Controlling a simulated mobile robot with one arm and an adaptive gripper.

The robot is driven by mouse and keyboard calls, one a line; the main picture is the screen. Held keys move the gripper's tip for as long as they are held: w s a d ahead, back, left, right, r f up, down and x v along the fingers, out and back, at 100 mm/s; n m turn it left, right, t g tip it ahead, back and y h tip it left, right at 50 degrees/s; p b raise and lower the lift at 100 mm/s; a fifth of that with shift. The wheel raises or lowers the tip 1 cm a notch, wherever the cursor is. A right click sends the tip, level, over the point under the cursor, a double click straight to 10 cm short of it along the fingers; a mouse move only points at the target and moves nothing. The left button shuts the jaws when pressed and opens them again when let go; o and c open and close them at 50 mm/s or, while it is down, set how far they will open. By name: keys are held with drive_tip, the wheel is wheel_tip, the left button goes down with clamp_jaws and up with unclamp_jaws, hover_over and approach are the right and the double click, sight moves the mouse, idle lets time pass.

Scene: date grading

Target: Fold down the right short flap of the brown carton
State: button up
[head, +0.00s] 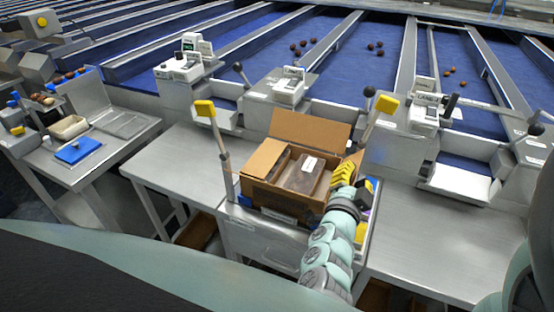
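The brown carton (285,198) stands on the steel bench. Its back long flap (312,132) stands up and leans back. The left short flap (263,159) appears to lie over the left end of the opening. A brown pack (298,178) with a white label lies inside. My gripper (344,174), with yellow ribbed fingers, is at the carton's right end. It covers most of that side, so the right short flap's angle is unclear. I cannot tell whether the fingers touch the flap or how far apart they are.
Yellow-topped posts (205,108) rise left and right of the carton. A bin with yellow and blue items (364,212) sits close to its right, by my arm. Bare bench (185,165) lies to the left and right. Grading lanes with blue beds (345,62) run behind.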

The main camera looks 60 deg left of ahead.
drive_tip(key=v, duration=1.2)
drive_tip(key=shift+o, duration=0.4)
